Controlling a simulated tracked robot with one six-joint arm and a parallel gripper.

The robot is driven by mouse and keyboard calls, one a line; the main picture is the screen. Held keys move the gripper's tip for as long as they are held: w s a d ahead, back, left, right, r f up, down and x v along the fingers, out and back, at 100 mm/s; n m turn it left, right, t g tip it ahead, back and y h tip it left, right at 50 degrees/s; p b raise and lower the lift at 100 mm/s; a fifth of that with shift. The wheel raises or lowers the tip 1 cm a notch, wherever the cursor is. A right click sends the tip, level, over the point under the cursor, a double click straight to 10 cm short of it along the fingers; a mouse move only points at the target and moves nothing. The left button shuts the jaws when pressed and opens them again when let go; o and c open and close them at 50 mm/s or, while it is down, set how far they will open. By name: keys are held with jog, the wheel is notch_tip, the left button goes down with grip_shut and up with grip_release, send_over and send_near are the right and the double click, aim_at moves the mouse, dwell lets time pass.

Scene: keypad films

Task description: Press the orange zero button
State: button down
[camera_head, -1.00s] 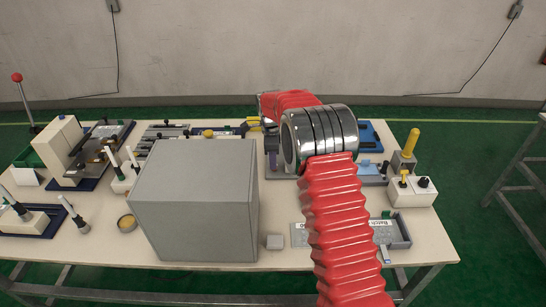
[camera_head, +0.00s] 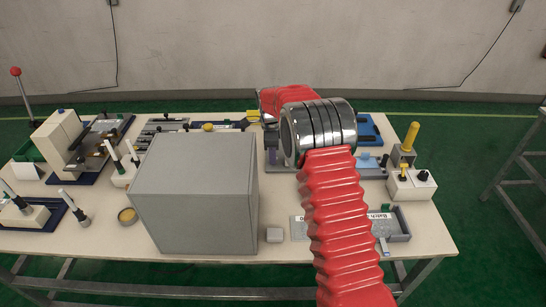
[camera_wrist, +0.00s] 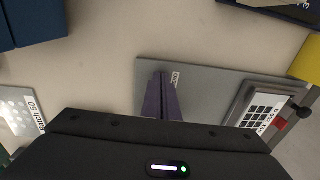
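A small keypad (camera_wrist: 262,108) with a grid of dark buttons on a pale panel shows at the right of the wrist view, on a grey plate (camera_wrist: 205,82). A red-orange square (camera_wrist: 281,124) sits at its lower right; the digits are too small to read, and I cannot tell which key is zero. My gripper (camera_wrist: 162,82) shows as two purple fingers close together, empty, over the plate to the left of the keypad and apart from it.
A large grey box (camera_head: 195,195) stands left of my arm on the table (camera_head: 105,242). A white box with a yellow and a black knob (camera_head: 410,185) and a yellow-handled device (camera_head: 405,150) stand at the right. A "Batch" plate (camera_head: 305,228) lies near the front edge.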

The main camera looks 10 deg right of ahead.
aim_at(271, 167)
notch_tip(271, 167, up, 14)
jog(key=shift+s+a, duration=0.35)
jog(key=shift+s, duration=0.1)
jog(key=shift+f, duration=0.1)
dwell(0.4)
jog(key=s+r+n+t, duration=0.1)
jog(key=s+r+n, duration=0.5)
jog(key=s, duration=0.4)
jog(key=s+r+n+t, duration=0.1)
jog(key=s+r+n, duration=0.3)
jog(key=s+r, duration=0.55)
jog(key=s+f+n+t, duration=0.1)
jog(key=s+f+n, duration=0.2)
jog(key=s, duration=0.9)
jog(key=s+f+n+t, duration=0.1)
jog(key=s+f+n, duration=0.2)
jog(key=s+n, duration=0.4)
jog(key=s, duration=0.4)
jog(key=shift+s+t+y, duration=0.3)
jog(key=shift+s+t, duration=0.1)
